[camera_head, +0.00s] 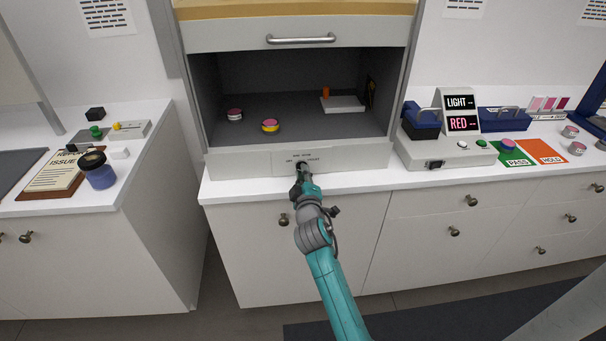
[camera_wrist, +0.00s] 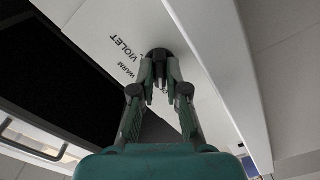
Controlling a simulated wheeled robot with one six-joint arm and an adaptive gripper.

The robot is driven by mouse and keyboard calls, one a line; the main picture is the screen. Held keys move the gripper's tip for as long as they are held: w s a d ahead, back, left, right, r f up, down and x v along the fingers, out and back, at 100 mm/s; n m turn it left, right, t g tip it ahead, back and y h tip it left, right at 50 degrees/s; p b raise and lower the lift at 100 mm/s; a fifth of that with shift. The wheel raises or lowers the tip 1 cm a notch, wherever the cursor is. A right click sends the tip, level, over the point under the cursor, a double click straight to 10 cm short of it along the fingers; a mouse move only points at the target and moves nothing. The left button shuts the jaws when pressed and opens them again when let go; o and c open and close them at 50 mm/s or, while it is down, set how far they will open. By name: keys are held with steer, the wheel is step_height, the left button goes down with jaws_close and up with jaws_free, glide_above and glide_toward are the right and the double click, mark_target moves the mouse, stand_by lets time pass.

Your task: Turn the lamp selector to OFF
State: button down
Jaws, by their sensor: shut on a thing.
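The lamp selector (camera_wrist: 160,54) is a dark round knob on the pale front panel (camera_head: 240,165) below the open cabinet. In the wrist view my gripper (camera_wrist: 160,80) is shut on the knob, with a fingertip on each side. The printed labels VIOLET and WARM show beside it; the other lettering is partly hidden by the fingers. In the head view my gripper (camera_head: 301,172) reaches the panel from below and covers most of the knob. I cannot tell which label the knob points to.
Inside the cabinet are two jars (camera_head: 270,125) and a white block (camera_head: 343,104) with an orange peg. A device with a LIGHT RED sign (camera_head: 461,112) stands at right, beside green PASS and orange HOLD mats.

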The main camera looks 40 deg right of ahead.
steer(key=shift+n, duration=0.4)
steer(key=c, duration=1.2)
jaws_free()
steer(key=v, duration=1.2)
